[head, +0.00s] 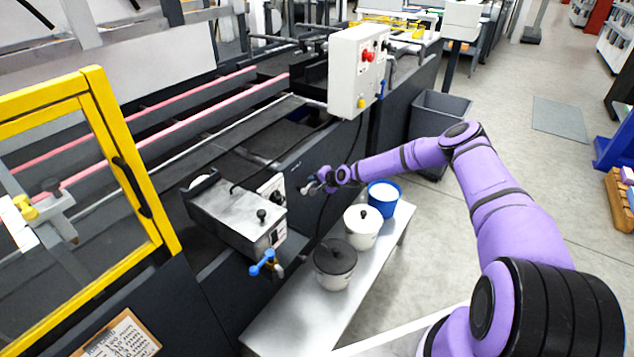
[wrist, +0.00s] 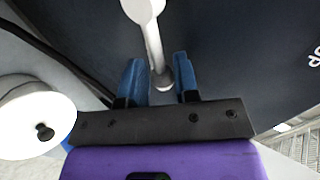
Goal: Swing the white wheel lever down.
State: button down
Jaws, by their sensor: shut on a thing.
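The white wheel lever (wrist: 152,42) shows in the wrist view as a pale rod with a round hub at the top edge and a rounded tip. It stands out from a dark machine panel. My gripper (wrist: 159,80) has its two blue fingers on either side of the lever's tip and is shut on it. In the head view my gripper (head: 320,184) is at the dark side panel of the machine, just right of a small white box with a dial (head: 271,187). The lever is small and partly hidden there, so its exact angle cannot be told.
Below my gripper is a metal bench (head: 300,318) with a dark-lidded pot (head: 334,268), a white lidded pot (head: 362,228) and a blue tub (head: 384,194). A blue-handled valve (head: 262,262) juts out at the left. A control box (head: 357,70) hangs above.

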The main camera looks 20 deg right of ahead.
jog(key=shift+f, duration=0.1)
jog(key=c, duration=0.9)
grip_release()
jog(key=shift+o, duration=0.2)
jog(key=v, duration=1)
jog(key=shift+s+d, duration=0.2)
jog(key=shift+s, duration=0.15)
jog(key=shift+r, duration=0.2)
